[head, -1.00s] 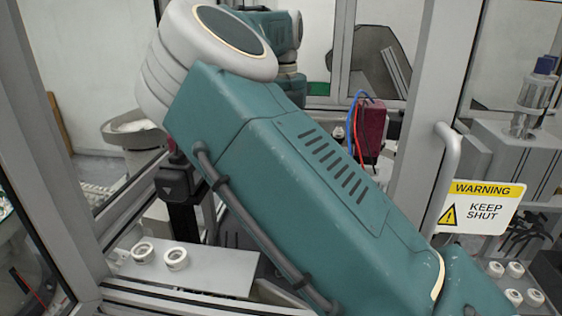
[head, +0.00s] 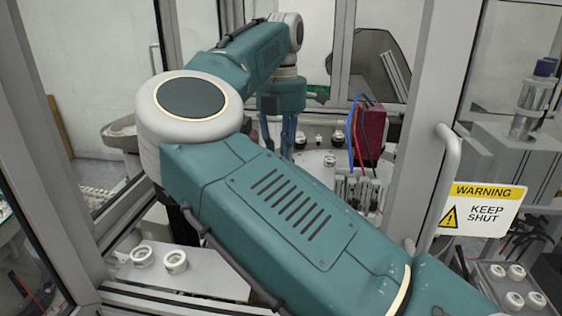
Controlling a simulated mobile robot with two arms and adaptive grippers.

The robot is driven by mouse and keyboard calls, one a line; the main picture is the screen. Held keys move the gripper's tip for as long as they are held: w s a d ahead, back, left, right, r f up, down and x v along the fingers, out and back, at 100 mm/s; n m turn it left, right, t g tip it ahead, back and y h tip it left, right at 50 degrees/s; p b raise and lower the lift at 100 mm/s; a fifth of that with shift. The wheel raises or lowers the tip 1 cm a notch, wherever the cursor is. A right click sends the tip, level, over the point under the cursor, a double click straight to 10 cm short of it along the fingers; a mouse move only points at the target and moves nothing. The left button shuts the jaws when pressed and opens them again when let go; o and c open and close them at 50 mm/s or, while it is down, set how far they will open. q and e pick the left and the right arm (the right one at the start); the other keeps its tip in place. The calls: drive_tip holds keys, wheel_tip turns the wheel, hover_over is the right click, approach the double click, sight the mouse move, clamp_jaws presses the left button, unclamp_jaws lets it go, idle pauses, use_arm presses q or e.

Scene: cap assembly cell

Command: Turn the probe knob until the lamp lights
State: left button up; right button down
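My one visible arm comes in from the lower right, crosses the doorway and bends at a white elbow. Its forearm reaches into the cell and its wrist points down near the round table. Below the wrist are narrow bluish parts, perhaps the fingers of my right gripper (head: 288,135); they are small and partly hidden by the upper arm, so I cannot tell open from shut. A dark red block (head: 370,136) with blue and red wires stands right of the wrist. I cannot make out the probe knob or the lamp. My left gripper is out of view.
The door frame (head: 428,130) and handle (head: 449,185) stand close right of the arm, with a warning sign (head: 480,210). Two white rings (head: 174,262) sit on a grey plate (head: 205,285). The round table (head: 318,158) carries small parts. A tray (head: 495,285) holds white rings.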

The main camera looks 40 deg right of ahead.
idle(0.5)
drive_tip(key=c, duration=1.6)
unclamp_jaws()
drive_tip(key=shift+o, duration=0.2)
wheel_tip(320, 180, up, 12)
